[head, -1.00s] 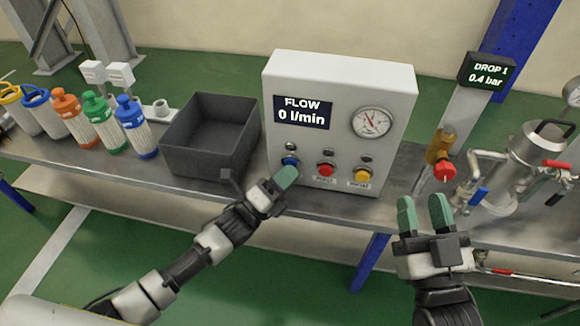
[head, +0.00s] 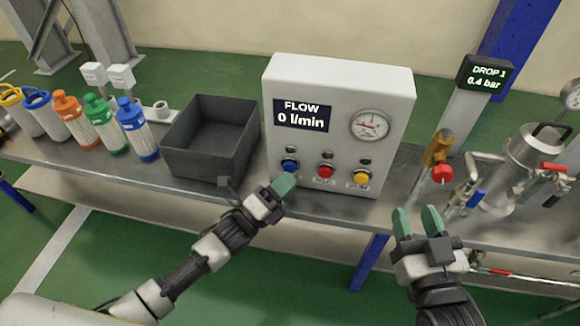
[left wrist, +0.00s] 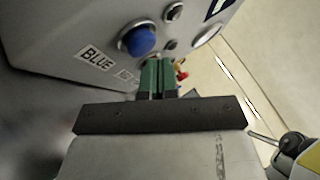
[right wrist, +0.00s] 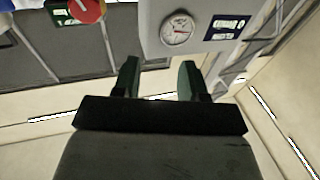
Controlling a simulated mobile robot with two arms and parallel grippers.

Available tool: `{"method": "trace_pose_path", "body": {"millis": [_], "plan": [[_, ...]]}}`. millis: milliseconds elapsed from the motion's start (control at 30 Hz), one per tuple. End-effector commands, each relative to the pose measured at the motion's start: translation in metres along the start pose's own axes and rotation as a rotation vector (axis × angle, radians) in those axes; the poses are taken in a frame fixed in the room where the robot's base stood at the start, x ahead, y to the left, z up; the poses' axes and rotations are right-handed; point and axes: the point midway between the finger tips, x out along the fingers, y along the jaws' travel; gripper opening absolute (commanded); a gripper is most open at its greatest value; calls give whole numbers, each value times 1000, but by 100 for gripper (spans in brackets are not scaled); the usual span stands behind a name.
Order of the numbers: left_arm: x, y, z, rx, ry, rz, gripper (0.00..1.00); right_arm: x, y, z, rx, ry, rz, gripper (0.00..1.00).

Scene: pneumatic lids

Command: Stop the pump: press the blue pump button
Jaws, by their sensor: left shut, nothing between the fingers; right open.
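The blue pump button (head: 289,166) is the left one of three on the front of a white control box (head: 340,85). It also shows large in the left wrist view (left wrist: 139,39), above a label reading BLUE. The box's display (head: 303,114) reads FLOW 0 l/min. My left gripper (head: 284,183) is shut and empty, just below and in front of the blue button, with a visible gap to it. My right gripper (head: 418,222) is open and empty, in front of the bench edge to the right of the box.
A red button (head: 325,171) and a yellow button (head: 361,177) sit right of the blue one. A dark open bin (head: 185,160) stands left of the box. Valves and a metal filter housing (head: 528,150) stand at right, near a display (head: 486,76) reading DROP 1, 0.4 bar.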

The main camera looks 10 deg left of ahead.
Motion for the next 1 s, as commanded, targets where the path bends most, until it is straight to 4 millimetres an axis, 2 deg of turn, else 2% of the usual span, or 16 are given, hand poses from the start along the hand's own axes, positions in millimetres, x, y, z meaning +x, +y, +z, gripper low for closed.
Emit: {"method": "trace_pose_path", "body": {"millis": [600, 767, 1000], "plan": [[-29, -23, -22, 1, 1, 1, 0, -26, 11, 53, -6, -471, 28, 43], [-33, -26, -25, 1, 1, -1, 0, -32, 12, 61, -6, -539, 32, 43], [-34, -25, -25, 1, 1, -1, 0, -33, 12, 63, -6, -546, 33, 43]]}}
